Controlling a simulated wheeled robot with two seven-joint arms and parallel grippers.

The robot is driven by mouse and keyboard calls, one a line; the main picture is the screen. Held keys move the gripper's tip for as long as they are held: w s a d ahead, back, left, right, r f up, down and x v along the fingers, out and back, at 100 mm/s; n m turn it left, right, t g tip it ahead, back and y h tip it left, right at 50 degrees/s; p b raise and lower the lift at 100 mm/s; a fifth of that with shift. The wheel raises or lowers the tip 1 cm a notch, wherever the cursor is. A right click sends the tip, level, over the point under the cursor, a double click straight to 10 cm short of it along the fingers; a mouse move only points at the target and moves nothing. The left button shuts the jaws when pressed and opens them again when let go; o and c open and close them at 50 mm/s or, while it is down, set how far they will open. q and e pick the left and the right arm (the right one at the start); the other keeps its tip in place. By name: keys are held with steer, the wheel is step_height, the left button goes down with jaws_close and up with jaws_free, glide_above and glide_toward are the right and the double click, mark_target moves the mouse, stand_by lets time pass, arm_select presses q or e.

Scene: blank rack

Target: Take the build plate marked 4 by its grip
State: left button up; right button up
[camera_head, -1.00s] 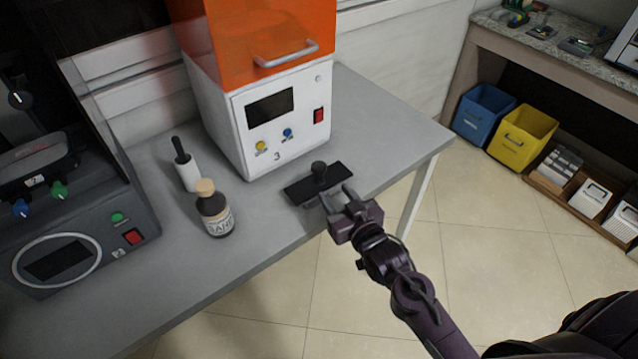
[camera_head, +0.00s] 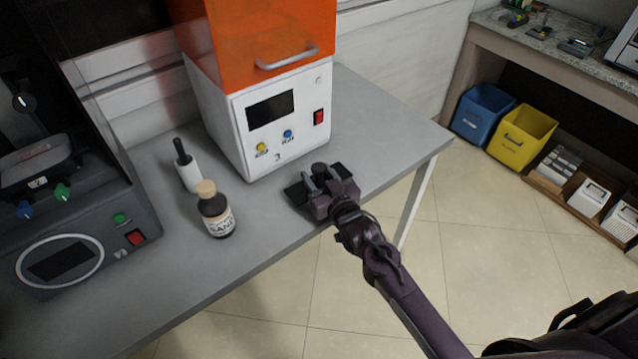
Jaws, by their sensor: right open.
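A dark flat build plate (camera_head: 296,194) lies on the grey table in front of the white and orange machine. Its black knob-like grip (camera_head: 319,168) stands up from its middle. I cannot read a number on it. My right gripper (camera_head: 319,183) is over the plate, its jaws open and at the grip, one finger to its left and the other to its right. The gripper hides much of the plate and the lower part of the grip. My left gripper is not in view.
The machine marked 3 (camera_head: 290,150) stands just behind the plate. A brown bottle (camera_head: 215,210) and a white roller-like tool with a black handle (camera_head: 187,168) stand to the left. A dark machine (camera_head: 95,225) is at far left. The table's front edge runs close by.

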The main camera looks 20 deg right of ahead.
steer(key=shift+c, duration=0.4)
jaws_close()
steer(key=shift+r, duration=0.1)
